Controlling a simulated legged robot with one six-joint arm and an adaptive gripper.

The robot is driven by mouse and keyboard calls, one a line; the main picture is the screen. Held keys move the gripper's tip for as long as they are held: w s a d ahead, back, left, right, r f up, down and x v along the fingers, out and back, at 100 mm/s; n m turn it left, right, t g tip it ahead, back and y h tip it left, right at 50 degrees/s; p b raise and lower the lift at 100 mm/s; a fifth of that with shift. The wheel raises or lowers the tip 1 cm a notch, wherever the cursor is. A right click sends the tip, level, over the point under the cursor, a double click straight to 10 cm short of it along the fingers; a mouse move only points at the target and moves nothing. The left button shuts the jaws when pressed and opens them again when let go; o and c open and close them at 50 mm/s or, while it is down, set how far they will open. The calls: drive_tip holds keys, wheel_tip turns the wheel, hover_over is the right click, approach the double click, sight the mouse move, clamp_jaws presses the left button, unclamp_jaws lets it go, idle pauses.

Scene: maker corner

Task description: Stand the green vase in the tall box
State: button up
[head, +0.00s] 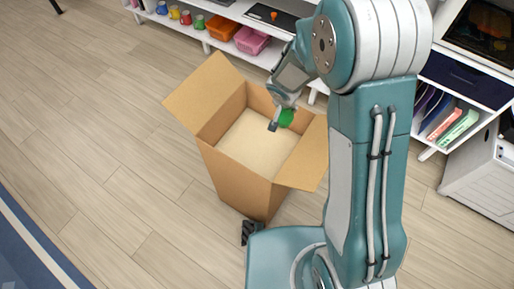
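The tall box (236,180) is brown cardboard and stands upright on the floor. Its top is open with the flaps folded outward, and its pale inside shows empty from here. My gripper (279,119) points down over the far right part of the box opening. The green vase (287,117) shows only as a small rounded green patch at the fingers. It appears to be held between them, with part of it hidden behind the gripper. Its height over the box bottom and its tilt are hard to tell.
A low white shelf (215,42) at the back holds colored mugs, an orange basket (222,27) and a pink basket (251,40). A white cabinet (476,178) stands at the right. The wooden floor (100,130) left of the box is clear.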

drive_tip(key=s+a+f+m+g+h, duration=0.1)
drive_tip(key=s+a+f+m, duration=0.2)
drive_tip(key=a, duration=0.3)
drive_tip(key=s+a+f+m+h, duration=0.1)
drive_tip(key=s+a+f+m, duration=0.1)
drive_tip(key=a+f+m, duration=0.3)
wheel_tip(320, 180, down, 8)
drive_tip(key=a+n, duration=0.1)
drive_tip(key=shift+s+a+g, duration=0.2)
drive_tip(key=shift+a+g, duration=0.1)
drive_tip(key=shift+f, duration=0.5)
drive_tip(key=o, duration=1.3)
drive_tip(key=shift+c, duration=0.2)
